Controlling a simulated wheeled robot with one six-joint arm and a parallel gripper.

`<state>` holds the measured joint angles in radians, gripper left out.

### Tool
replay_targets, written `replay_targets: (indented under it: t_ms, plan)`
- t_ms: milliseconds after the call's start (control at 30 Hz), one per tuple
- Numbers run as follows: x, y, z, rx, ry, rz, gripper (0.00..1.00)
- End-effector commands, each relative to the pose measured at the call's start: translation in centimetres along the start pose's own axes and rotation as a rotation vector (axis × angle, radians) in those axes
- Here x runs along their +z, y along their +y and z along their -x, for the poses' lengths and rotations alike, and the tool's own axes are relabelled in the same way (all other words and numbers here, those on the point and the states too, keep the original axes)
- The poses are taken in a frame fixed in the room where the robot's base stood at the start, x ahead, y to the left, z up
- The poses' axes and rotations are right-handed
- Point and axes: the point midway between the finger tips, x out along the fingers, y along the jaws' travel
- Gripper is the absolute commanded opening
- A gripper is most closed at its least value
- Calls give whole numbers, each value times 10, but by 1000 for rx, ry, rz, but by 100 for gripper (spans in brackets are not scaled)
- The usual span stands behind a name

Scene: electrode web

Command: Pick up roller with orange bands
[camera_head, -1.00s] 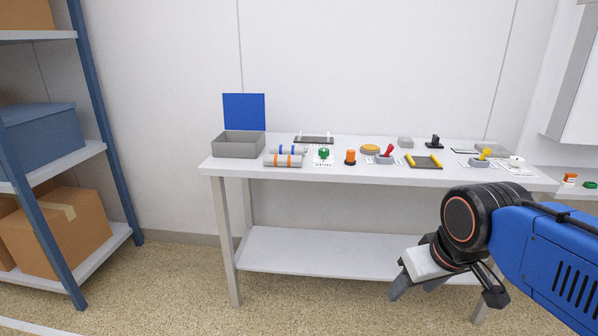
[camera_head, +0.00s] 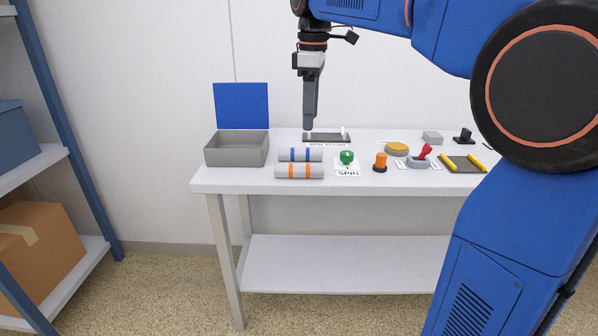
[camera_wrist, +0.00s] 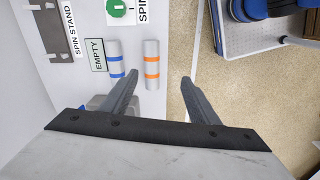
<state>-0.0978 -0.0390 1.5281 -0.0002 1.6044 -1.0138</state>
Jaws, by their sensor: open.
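The roller with orange bands (camera_head: 299,172) is a pale grey cylinder lying near the table's front edge. In the wrist view it shows (camera_wrist: 151,64) ahead of the space between the fingers. A similar roller with blue bands (camera_head: 300,154) lies just behind it and also shows in the wrist view (camera_wrist: 116,64). My gripper (camera_head: 308,128) points down above the back of the table, by the spin stand. In the wrist view its two fingers (camera_wrist: 160,88) are spread apart with nothing between them.
A grey open bin (camera_head: 237,150) with a blue panel behind it stands left of the rollers. The spin stand (camera_head: 328,138) is behind them. A green knob (camera_head: 347,158), an orange button (camera_head: 380,162) and a red lever (camera_head: 425,151) stand to the right.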

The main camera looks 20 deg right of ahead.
Motion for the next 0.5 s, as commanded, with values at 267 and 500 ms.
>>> replay_targets:
  t_ms: [267, 500]
  plan:
    - [-26, 28, 9, -40, -21, 136, 55]
    - [-26, 28, -17, -45, -24, 147, 55]
